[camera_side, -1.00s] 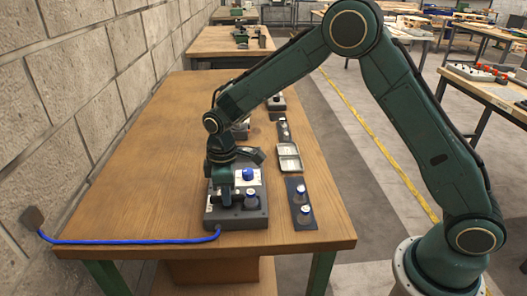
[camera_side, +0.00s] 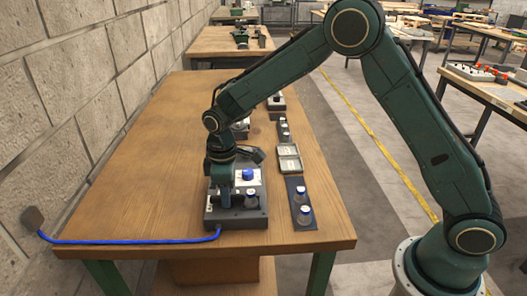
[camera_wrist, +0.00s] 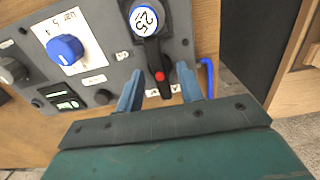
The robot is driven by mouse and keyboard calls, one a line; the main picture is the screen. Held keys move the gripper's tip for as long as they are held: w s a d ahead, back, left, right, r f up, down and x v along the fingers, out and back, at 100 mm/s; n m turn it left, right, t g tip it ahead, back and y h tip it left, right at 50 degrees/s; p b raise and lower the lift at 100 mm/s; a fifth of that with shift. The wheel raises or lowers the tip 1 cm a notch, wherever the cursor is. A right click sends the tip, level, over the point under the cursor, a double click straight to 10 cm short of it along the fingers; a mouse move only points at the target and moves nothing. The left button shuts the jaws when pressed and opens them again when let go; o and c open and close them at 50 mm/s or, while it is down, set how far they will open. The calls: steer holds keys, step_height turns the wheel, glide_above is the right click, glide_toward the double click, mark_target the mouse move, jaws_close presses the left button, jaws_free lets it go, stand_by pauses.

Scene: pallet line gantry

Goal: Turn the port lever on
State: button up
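The port lever (camera_wrist: 158,68) is a black handle with a red dot, on a dark grey panel (camera_wrist: 100,122) in the wrist view. It points toward my gripper, with two small white labels near its end that I cannot read. My gripper (camera_wrist: 160,90) is open, one blue-grey finger on each side of the lever, with gaps showing on both sides. In the side view my gripper (camera_side: 224,200) is low over the grey device (camera_side: 236,220); the lever is hidden there.
A blue knob (camera_wrist: 66,49) and a grey knob (camera_wrist: 12,70) sit left on the panel. Two vials stand on a dark mat (camera_side: 304,222) to the right of the device, with a small tray (camera_side: 289,165) behind. A blue hose (camera_side: 130,241) runs left to the wall.

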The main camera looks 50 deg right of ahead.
step_height(320, 180, up, 13)
steer(key=shift+r, duration=0.2)
stand_by(0.4)
stand_by(0.3)
steer(key=s+d+r+m+t, duration=0.2)
steer(key=s+d+r, duration=0.25)
steer(key=s, duration=0.25)
steer(key=s+d+r+m+t, duration=0.1)
steer(key=s+d+r+m, duration=0.25)
steer(key=s+r, duration=0.35)
steer(key=s+d+f+m+t, duration=0.1)
steer(key=s+d+f, duration=0.1)
steer(key=s, duration=0.6)
steer(key=s+d+f+m+t, duration=0.1)
steer(key=s+d+m, duration=0.1)
steer(key=s, duration=0.5)
steer(key=shift+s+f+t, duration=0.3)
steer(key=shift+s+f, duration=0.05)
